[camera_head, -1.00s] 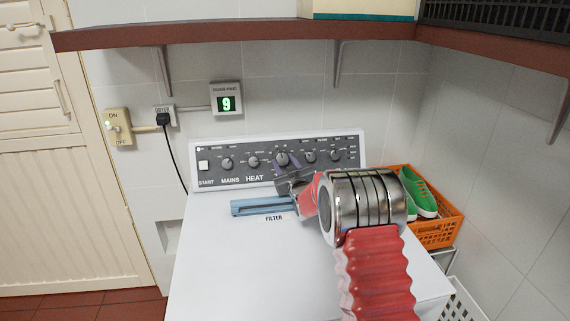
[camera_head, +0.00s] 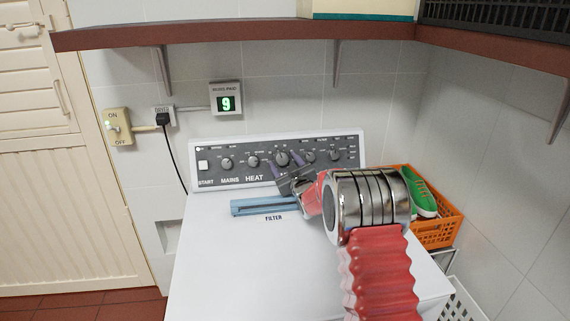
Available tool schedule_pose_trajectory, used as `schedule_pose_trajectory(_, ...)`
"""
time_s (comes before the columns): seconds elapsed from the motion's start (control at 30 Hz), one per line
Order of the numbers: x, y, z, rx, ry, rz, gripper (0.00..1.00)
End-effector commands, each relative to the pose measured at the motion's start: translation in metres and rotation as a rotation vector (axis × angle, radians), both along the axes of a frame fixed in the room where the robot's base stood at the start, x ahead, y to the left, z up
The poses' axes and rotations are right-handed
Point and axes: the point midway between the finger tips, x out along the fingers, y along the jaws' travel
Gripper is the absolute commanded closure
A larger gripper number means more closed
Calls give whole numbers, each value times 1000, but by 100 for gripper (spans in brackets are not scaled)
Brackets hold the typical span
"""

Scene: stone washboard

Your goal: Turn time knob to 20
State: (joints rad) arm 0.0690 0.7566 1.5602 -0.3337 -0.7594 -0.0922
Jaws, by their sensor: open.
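The dryer's grey control panel (camera_head: 215,153) stands at the back of its white top and carries a row of dark knobs. My gripper (camera_head: 283,163) is open in front of the panel, its two purplish fingers pointing at the middle, larger knob (camera_head: 282,158). The fingers show on either side below that knob; I cannot tell whether they touch it. The small print around the knobs is too fine to read, and my gripper and arm hide the label under the middle knob, so I cannot tell which knob is time.
A blue filter (camera_head: 262,206) lies in the dryer top. An orange crate (camera_head: 437,232) with green shoes (camera_head: 420,190) stands behind my arm at the right. A wooden shelf (camera_head: 230,34) overhangs the back wall. A wall display (camera_head: 226,103) reads 9.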

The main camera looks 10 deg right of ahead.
Motion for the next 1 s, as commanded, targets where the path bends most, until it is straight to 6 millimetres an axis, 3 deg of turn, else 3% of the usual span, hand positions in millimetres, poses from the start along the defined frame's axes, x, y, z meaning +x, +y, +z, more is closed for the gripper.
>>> schedule_pose_trajectory(0.43,-13,-3,1,0,0,-1,41)
schedule_pose_trajectory(1.0,-84,-14,1,0,1,-1,41)
